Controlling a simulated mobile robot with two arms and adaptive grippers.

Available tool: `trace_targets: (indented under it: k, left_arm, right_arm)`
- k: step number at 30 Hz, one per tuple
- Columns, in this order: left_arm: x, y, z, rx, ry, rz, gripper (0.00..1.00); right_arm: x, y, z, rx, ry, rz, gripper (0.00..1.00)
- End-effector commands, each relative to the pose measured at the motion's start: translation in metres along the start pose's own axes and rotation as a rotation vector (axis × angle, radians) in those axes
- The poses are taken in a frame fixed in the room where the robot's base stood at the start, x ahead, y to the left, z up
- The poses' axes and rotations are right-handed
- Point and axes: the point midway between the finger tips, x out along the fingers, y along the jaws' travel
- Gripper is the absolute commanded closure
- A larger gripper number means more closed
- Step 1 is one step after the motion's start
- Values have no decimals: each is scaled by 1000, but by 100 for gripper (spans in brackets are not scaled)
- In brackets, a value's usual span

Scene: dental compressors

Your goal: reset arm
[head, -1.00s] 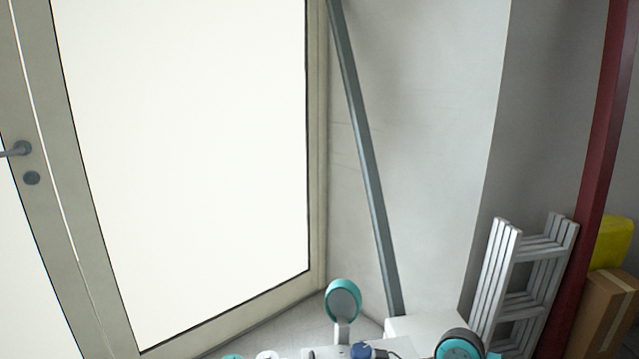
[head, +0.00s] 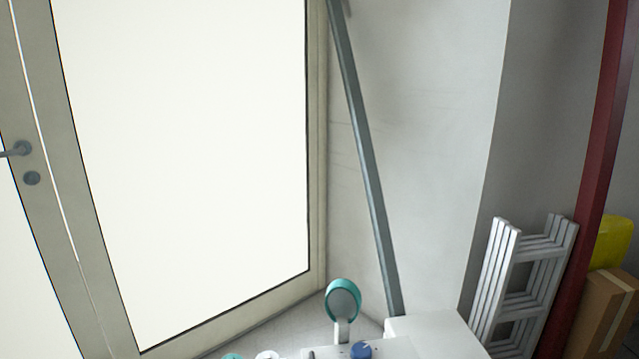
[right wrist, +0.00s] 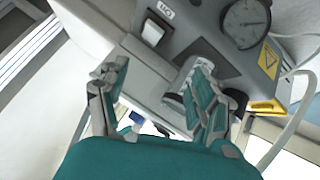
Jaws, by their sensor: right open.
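My right gripper (right wrist: 155,78) shows in the right wrist view with its two teal-and-grey fingers apart. I see nothing held between them. Neither gripper shows in the head view, and my left gripper is in no view.
In the head view a glazed door (head: 180,160) fills the left. A grey slanted bar (head: 365,160) stands by the wall. A folded ladder (head: 505,290), a red post (head: 600,170), a cardboard box (head: 603,310) and a yellow object (head: 612,243) are at the right. A white surface (head: 430,335) is at the bottom.

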Motion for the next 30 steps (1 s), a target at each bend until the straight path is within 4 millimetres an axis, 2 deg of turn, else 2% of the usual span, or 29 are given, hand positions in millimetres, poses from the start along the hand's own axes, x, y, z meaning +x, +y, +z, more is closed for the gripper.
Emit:
trace_targets:
  k: [1,3,9,12,14,17,23,26,30]
  left_arm:
    - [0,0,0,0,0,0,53]
    - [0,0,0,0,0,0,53]
    - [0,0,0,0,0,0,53]
    - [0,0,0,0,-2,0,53]
    - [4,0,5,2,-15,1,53]
    - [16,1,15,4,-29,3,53]
    - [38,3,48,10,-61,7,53]
    - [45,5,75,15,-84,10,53]
    - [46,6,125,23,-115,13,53]
  right_arm:
    - [-4,-10,26,45,-81,-32,35]
    - [-11,-24,57,99,-184,-76,35]
    - [-39,-60,127,221,-431,-188,35]
    - [-57,-76,153,269,-538,-241,35]
    - [-53,-76,154,259,-535,-237,35]
    - [-47,-82,168,254,-547,-240,35]
    - [-45,-95,204,244,-575,-249,35]
    - [-54,-103,230,237,-595,-255,35]
    - [-78,-114,272,227,-624,-264,35]
